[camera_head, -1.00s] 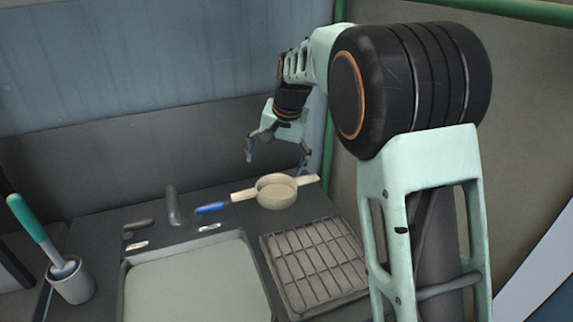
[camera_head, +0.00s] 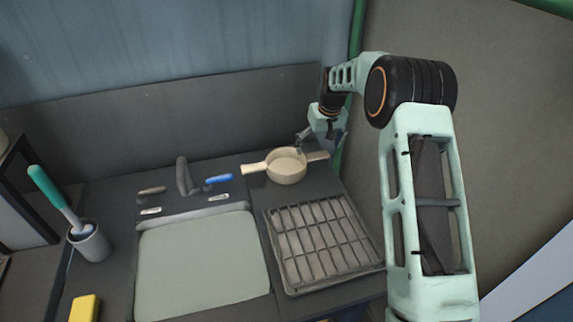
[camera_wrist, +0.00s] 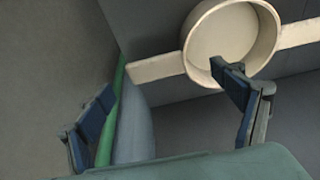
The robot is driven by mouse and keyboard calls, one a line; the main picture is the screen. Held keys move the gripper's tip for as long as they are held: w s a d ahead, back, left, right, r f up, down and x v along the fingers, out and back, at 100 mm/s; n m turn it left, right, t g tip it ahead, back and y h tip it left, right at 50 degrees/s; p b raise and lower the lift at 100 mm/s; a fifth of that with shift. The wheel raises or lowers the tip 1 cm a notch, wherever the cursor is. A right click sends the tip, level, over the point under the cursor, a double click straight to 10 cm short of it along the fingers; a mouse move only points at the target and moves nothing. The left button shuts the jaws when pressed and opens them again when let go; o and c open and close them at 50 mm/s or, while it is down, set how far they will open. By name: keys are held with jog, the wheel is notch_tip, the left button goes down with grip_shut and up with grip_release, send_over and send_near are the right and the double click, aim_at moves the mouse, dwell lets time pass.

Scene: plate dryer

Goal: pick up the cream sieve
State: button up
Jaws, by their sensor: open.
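The cream sieve (camera_head: 287,167) is a round, shallow pan with a flat handle on each side. It sits on the dark counter behind the drying rack. In the wrist view the sieve (camera_wrist: 222,38) is at the top right, with one handle reaching left and the other right. My gripper (camera_head: 318,142) is just behind and above its right side in the head view. In the wrist view my gripper (camera_wrist: 165,105) is open and empty, its blue-padded fingers wide apart. The right finger overlaps the sieve's near rim in the picture; I cannot tell if it touches.
A ribbed drying rack (camera_head: 322,240) lies in front of the sieve. A sink basin (camera_head: 205,258) with a faucet (camera_head: 184,176) is to the left. A cup with a green-handled brush (camera_head: 90,243) and a yellow sponge (camera_head: 85,308) are further left. Walls stand close behind and right.

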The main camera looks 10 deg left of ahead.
aim_at(317, 155)
jog(key=shift+p+x, duration=0.6)
jog(key=shift+x, duration=2)
jog(key=shift+d, duration=0.1)
jog(key=shift+c, duration=0.5)
jog(key=c, duration=1.4)
jog(key=shift+r, duration=0.1)
